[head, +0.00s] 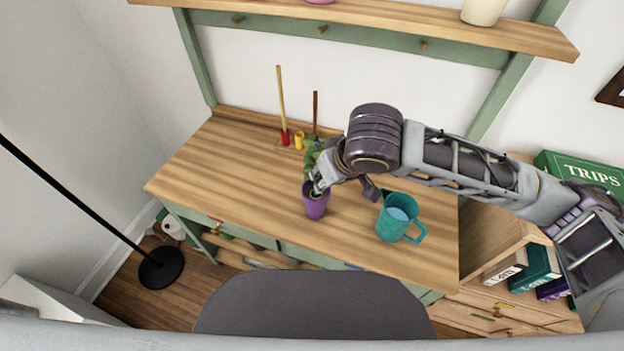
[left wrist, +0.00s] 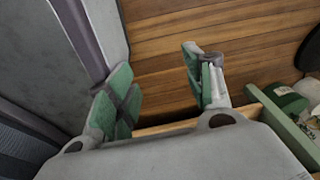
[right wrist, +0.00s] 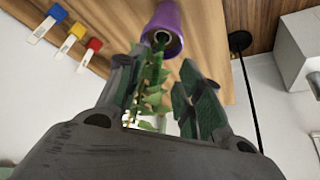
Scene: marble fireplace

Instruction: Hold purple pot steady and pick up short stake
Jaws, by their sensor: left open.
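The purple pot (head: 316,207) stands on the wooden table, with a leafy green plant (head: 312,157) in it. In the right wrist view the pot (right wrist: 165,27) is at the top. My right gripper (head: 319,183) is at the pot. Its fingers (right wrist: 155,95) are apart, with plant leaves between them. A long light stake (head: 281,95) and a shorter dark brown stake (head: 315,112) stand at the table's back. The brown one's lower end is hidden. My left gripper (left wrist: 162,98) is open and empty above the wooden floor, outside the head view.
A teal pitcher (head: 398,217) stands right of the pot. Red (head: 285,139) and yellow (head: 299,141) pieces are by the stakes; a blue piece (right wrist: 57,13) shows in the right wrist view. A shelf (head: 390,25) hangs above. The table's left part (head: 220,160) is clear.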

